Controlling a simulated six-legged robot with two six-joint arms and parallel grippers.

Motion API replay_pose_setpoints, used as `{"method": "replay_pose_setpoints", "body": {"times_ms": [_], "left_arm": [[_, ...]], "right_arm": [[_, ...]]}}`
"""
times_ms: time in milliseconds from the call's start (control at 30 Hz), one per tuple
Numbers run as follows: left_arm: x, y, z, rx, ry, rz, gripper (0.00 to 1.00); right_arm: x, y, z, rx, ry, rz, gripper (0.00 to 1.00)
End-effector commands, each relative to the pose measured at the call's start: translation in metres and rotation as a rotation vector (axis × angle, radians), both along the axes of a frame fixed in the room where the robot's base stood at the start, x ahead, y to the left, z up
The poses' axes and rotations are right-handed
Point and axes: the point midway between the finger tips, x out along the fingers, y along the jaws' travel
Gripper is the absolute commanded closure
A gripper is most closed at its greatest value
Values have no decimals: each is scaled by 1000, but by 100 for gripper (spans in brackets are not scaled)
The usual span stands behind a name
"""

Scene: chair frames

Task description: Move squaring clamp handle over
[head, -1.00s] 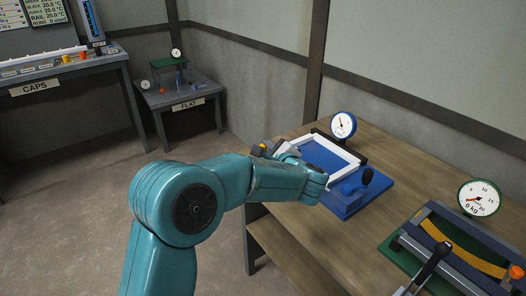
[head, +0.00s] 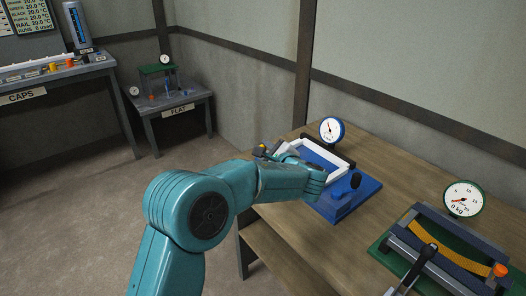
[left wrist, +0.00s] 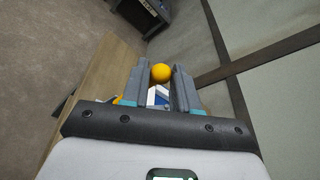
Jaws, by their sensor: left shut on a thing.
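The blue squaring clamp base (head: 350,202) sits on the wooden bench with a white frame (head: 331,157) on it. A dark upright knob (head: 355,181) stands on its near right part. My left gripper (head: 268,154) is over the left side of the clamp, mostly hidden behind my arm in the head view. In the left wrist view its two grey fingers (left wrist: 161,80) are closed on a yellow ball knob (left wrist: 161,72). The knob's stem and its join to the clamp are hidden. My right gripper is not in view.
A round blue-rimmed gauge (head: 332,130) stands behind the clamp. On the right of the wooden bench (head: 385,150) are a green-based fixture with an orange strip (head: 447,243), a black-gripped lever (head: 426,254) and a dial (head: 463,199). Two grey tables stand at the far left.

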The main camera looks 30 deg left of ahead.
Motion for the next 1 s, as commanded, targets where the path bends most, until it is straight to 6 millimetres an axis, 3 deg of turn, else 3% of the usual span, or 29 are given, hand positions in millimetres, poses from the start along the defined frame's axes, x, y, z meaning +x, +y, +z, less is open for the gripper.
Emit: {"method": "replay_pose_setpoints", "body": {"times_ms": [567, 600, 667, 1000], "left_arm": [[11, -6, -3, -4, 4, -6, 87], [11, -6, -3, -4, 4, -6, 60], [11, -6, -3, -4, 4, -6, 40], [9, -7, 0, -2, 2, -2, 40]], "right_arm": [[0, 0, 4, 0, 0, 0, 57], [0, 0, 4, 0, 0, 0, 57], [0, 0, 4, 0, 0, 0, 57], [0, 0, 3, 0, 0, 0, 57]]}}
